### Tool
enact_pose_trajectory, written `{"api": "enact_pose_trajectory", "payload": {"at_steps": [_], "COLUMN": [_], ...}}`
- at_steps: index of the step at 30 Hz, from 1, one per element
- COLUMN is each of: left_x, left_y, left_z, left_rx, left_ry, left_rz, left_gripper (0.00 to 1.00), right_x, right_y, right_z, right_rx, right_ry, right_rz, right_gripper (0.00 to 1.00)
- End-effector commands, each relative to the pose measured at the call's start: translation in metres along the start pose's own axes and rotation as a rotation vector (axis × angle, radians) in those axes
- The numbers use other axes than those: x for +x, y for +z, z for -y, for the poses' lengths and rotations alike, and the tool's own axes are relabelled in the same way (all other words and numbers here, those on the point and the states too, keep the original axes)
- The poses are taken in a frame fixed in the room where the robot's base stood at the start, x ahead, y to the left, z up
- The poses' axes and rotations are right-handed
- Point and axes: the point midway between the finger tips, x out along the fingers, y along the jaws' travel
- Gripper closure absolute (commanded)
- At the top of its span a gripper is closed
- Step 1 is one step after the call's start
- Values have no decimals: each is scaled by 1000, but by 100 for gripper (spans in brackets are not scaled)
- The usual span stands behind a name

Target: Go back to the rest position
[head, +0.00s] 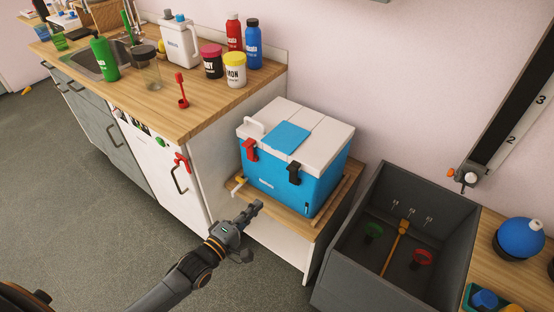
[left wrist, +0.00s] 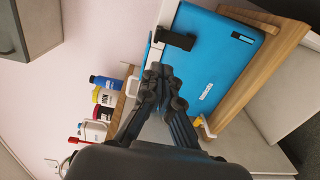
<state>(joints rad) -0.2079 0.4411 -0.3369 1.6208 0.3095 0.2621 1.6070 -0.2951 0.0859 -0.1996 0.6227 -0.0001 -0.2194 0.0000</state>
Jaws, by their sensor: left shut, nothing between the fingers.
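My left gripper (head: 254,208) is shut and empty in the head view. It hangs in the air in front of the low wooden shelf (head: 239,189) that bears a blue and white cooler box (head: 280,182). In the left wrist view the fingers of the left gripper (left wrist: 158,72) are together, with the cooler's blue side (left wrist: 222,55) beyond them. I cannot tell how far apart the fingertips and the cooler are. My right gripper is in neither view.
A counter (head: 140,100) with a sink, bottles and jars stands at the left. A dark grey open bin (head: 340,265) stands right of the cooler, with a blue round flask (head: 521,238) on a wooden surface beyond. Grey floor (head: 120,225) is clear at the lower left.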

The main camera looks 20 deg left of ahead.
Motion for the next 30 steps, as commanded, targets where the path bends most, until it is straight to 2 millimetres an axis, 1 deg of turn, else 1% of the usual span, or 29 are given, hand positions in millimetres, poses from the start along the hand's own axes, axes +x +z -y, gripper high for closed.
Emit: {"api": "enact_pose_trajectory", "payload": {"at_steps": [3, 5, 8, 11, 12, 14, 15, 17, 18, 20, 21, 23, 24, 26, 27, 29, 30], "left_x": [-1, -1, -6, -19, -28, -46, -60, -84, -102, -131, -152, -185, -208, -243, -266, -299, -320], "left_y": [0, -1, -4, -12, -14, -16, -16, -14, -11, -5, 1, 11, 20, 33, 44, 58, 68], "left_z": [0, 3, 28, 79, 106, 148, 176, 216, 241, 277, 299, 330, 349, 374, 388, 405, 414], "left_rx": [1, 9, 66, 199, 268, 378, 451, 556, 622, 715, 775, 856, 906, 975, 1014, 1064, 1091], "left_ry": [1, -7, -63, -187, -253, -363, -437, -548, -618, -722, -789, -882, -939, -1016, -1059, -1112, -1138], "left_rz": [0, -3, -19, -39, -40, -30, -14, 23, 57, 122, 173, 262, 330, 441, 519, 634, 707], "left_gripper": [100, 100, 100, 100, 100, 100, 100, 100, 100, 100, 100, 100, 100, 100, 100, 100, 100], "right_x": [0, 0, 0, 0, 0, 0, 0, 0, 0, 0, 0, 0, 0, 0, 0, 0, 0], "right_y": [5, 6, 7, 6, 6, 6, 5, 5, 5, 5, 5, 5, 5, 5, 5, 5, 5], "right_z": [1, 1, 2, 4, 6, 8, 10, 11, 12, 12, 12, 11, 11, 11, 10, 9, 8], "right_rx": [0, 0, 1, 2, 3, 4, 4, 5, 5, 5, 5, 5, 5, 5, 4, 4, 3], "right_ry": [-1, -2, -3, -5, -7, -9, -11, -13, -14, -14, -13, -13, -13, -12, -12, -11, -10], "right_rz": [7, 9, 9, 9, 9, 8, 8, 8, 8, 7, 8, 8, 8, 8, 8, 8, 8], "right_gripper": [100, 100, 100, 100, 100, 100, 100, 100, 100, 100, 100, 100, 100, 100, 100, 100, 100]}}
